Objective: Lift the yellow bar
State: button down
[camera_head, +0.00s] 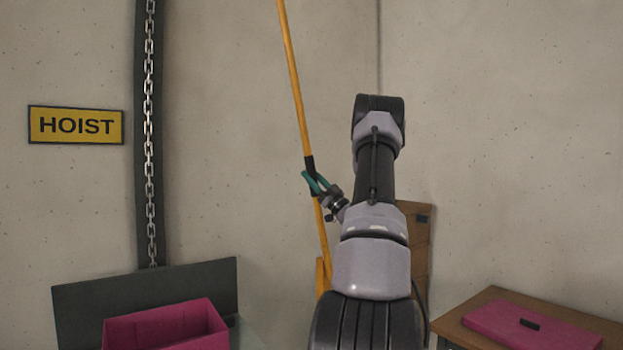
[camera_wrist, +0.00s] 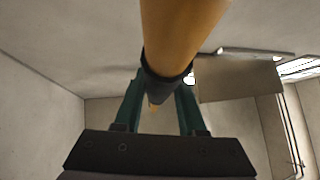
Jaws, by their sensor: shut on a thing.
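The yellow bar (camera_head: 292,75) is a long thin pole in the head view. It runs from the top edge down past my gripper and leans slightly off upright. A black sleeve (camera_head: 309,163) sits around it at gripper height. My gripper (camera_head: 314,182) has green fingers and is shut on the bar at this sleeve. In the wrist view the yellow bar (camera_wrist: 182,30) comes down from the top, large and close, and its black sleeve (camera_wrist: 165,78) lies between the green fingers of my gripper (camera_wrist: 158,100). The bar's top end is out of the head view, and its foot is hidden.
A chain (camera_head: 150,130) hangs on a dark post at the left, beside a HOIST sign (camera_head: 76,125). A pink bin (camera_head: 165,328) stands low left before a dark panel (camera_head: 90,292). A wooden table (camera_head: 462,318) with a pink mat (camera_head: 500,326) is at right. A brown cabinet (camera_head: 418,255) stands behind my arm.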

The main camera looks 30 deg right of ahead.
jog(key=c, duration=0.5)
grip_release()
jog(key=shift+f, duration=0.1)
jog(key=v, duration=1.1)
jog(key=shift+d, duration=0.1)
